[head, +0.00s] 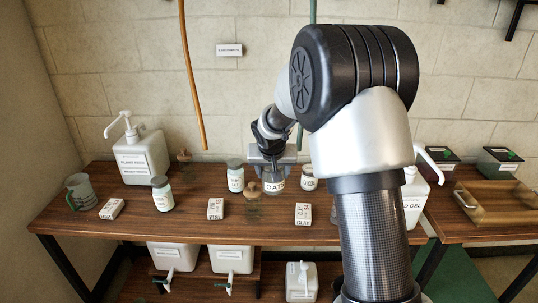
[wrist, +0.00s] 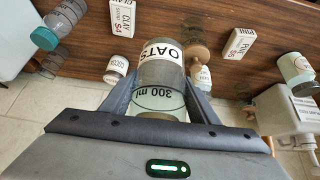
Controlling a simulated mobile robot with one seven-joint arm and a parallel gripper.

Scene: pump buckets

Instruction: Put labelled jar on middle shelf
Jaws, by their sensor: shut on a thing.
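A clear jar with a white label reading OATS (wrist: 160,72) stands out in the wrist view, between my fingers. In the head view the same jar (head: 273,186) is partly hidden by my gripper (head: 272,160), which is shut on it from above. It is over or on the back middle of the wooden table; I cannot tell whether it touches the top. My gripper's fingers (wrist: 157,100) flank the jar on both sides. A lower wooden shelf (head: 258,272) shows beneath the table; I cannot tell which shelf is the middle one.
Other labelled jars stand close by, at left (head: 235,178) and right (head: 309,178). A cork-topped jar (head: 253,203) is in front. Small boxes (head: 215,209) lie along the table front. A white pump bucket (head: 140,157) stands at the left; my arm covers much of the right.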

